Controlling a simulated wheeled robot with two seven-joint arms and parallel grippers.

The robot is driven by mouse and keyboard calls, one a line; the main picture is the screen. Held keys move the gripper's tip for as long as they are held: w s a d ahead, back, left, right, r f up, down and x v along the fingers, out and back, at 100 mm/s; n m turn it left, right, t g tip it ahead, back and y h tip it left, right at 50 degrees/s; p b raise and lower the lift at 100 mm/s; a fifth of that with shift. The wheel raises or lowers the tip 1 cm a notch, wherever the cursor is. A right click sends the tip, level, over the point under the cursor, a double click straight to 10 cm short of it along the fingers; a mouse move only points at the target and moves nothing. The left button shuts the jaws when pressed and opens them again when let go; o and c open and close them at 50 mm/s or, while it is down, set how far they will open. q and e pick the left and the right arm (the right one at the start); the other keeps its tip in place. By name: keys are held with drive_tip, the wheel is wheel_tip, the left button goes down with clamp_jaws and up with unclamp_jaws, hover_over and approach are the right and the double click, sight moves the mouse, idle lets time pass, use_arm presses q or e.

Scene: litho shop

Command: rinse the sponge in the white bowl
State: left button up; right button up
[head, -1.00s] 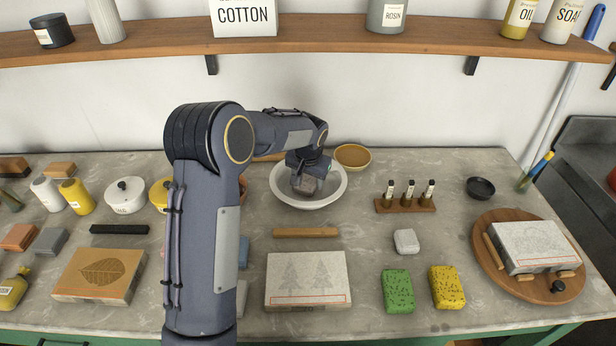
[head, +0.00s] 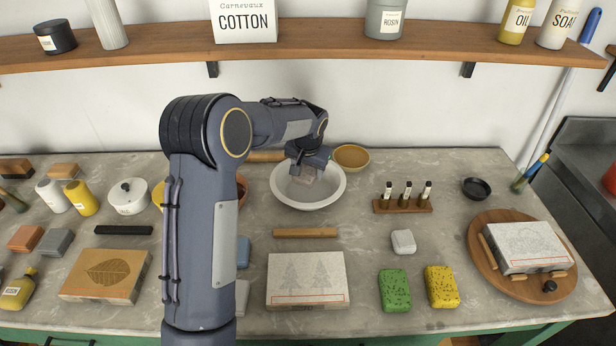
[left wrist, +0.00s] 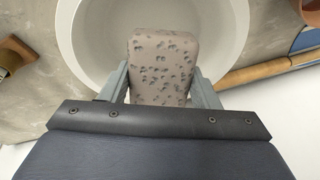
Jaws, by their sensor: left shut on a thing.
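The white bowl (head: 335,194) stands at the back middle of the bench. My left gripper (left wrist: 163,85) is shut on a grey-brown sponge with dark pores (left wrist: 163,60). In the left wrist view the sponge lies between the two fingers, with the bowl (left wrist: 84,40) around and behind it. In the head view the held sponge (head: 306,175) is over the bowl's inside, near its back part; my gripper (head: 307,166) partly covers it. I cannot tell whether the sponge touches the bowl or any water. My right gripper is not in view.
A tan bowl (head: 351,156) is close behind the white bowl. A rack of small bottles (head: 403,205) stands to its right. A wooden bar (head: 305,233) and a tree-drawing stone (head: 307,275) lie in front. Green (head: 394,289) and yellow (head: 441,286) sponges lie at the front right.

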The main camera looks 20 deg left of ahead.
sight(308, 168)
use_arm(q)
drive_tip(key=shift+r+p, duration=1.2)
drive_tip(key=shift+r, duration=0.9)
idle(0.5)
drive_tip(key=shift+r+p, duration=1.4)
drive_tip(key=shift+r, duration=0.65)
drive_tip(key=shift+s+d+f, duration=0.1)
